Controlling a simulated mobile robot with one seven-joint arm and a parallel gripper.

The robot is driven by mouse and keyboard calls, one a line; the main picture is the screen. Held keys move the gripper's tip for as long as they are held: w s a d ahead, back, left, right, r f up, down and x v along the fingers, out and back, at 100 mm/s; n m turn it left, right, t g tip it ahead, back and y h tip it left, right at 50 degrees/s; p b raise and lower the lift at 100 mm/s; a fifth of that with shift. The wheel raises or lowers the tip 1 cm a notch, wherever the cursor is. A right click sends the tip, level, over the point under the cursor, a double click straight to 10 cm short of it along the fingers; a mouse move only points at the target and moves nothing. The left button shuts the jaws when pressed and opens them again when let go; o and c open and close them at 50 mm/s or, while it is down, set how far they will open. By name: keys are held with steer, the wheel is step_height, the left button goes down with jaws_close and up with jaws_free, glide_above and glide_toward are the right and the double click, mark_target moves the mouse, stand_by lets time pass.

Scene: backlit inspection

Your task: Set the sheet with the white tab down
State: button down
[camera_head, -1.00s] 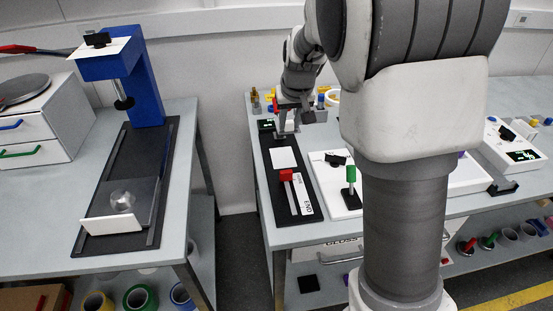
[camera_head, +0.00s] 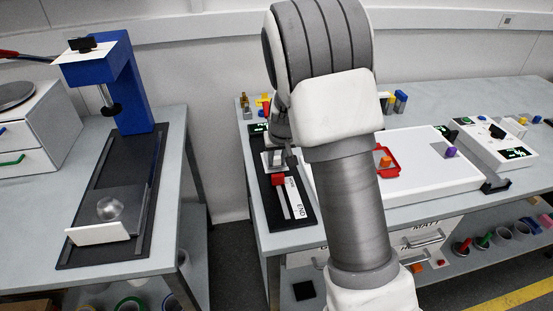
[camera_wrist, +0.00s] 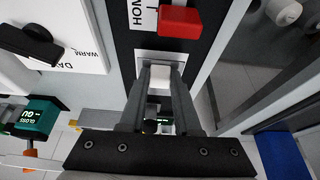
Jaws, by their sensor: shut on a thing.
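My gripper (camera_wrist: 166,80) points down over the black track on the right-hand bench. Its fingers are shut on a small white tab (camera_wrist: 162,72). A pale flat piece (camera_wrist: 146,56) shows just past the fingertips, over the track; I cannot tell whether it is part of the held sheet, and the rest of the sheet is hidden. In the head view my gripper (camera_head: 274,162) is small and partly hidden, just behind the red block (camera_head: 278,181). I cannot tell whether the sheet touches the track.
The black track (camera_head: 270,213) carries a white strip marked END (camera_head: 298,205). To its right is a white panel (camera_head: 425,170) with a red frame (camera_head: 391,160) and small blocks. A blue stand (camera_head: 133,100) is on the left bench, beyond a floor gap.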

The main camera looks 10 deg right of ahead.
steer(key=shift+w+f, duration=0.2)
steer(key=shift+w, duration=0.3)
steer(key=shift+s+f, duration=0.1)
steer(key=shift+f, duration=0.3)
steer(key=shift+f, duration=0.1)
steer(key=c, duration=0.6)
jaws_free()
